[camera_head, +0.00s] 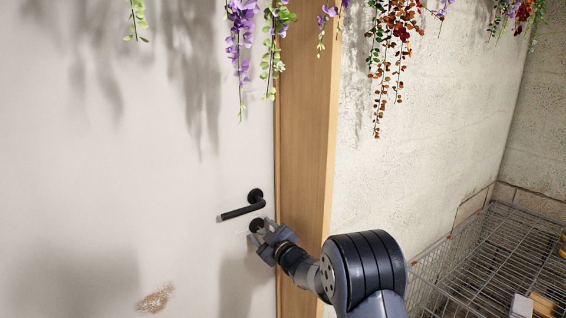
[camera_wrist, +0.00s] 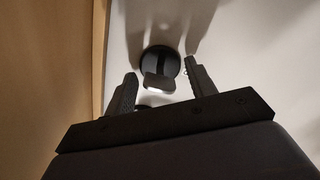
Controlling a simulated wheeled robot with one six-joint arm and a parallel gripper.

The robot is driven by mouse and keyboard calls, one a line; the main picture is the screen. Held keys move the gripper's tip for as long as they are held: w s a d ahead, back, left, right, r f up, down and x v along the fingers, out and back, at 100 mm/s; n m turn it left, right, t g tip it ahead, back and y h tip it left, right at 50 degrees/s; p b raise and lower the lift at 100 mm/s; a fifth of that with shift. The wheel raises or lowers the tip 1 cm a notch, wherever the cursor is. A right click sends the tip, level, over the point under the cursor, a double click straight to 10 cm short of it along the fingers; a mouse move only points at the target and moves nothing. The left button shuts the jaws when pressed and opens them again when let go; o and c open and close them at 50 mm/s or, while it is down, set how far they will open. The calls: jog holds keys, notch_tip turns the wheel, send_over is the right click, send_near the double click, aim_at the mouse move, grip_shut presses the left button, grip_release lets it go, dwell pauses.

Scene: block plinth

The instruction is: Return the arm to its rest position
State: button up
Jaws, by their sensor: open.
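My gripper (camera_head: 262,236) is at the white door (camera_head: 130,170), just below a black lever handle (camera_head: 242,209). It also shows in the wrist view (camera_wrist: 160,75), with its two fingers spread apart. Nothing is held between them. In the wrist view a round black fitting (camera_wrist: 160,58) on the door lies ahead, between the fingertips. The head view shows a dark round plate (camera_head: 257,225) under the lever, partly hidden by my gripper. I cannot tell whether the fingers touch the door fittings.
A wooden door frame (camera_head: 305,130) stands right beside the handle. A wire cage or cart (camera_head: 480,260) stands at the lower right with small items in it. Purple, green and red hanging flowers (camera_head: 395,40) hang along the top.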

jog(key=shift+n, duration=0.4)
jog(key=b+v, duration=0.1)
jog(key=v, duration=0.9)
jog(key=shift+s+d, duration=0.3)
jog(key=shift+f+b, duration=0.15)
jog(key=shift+b, duration=0.2)
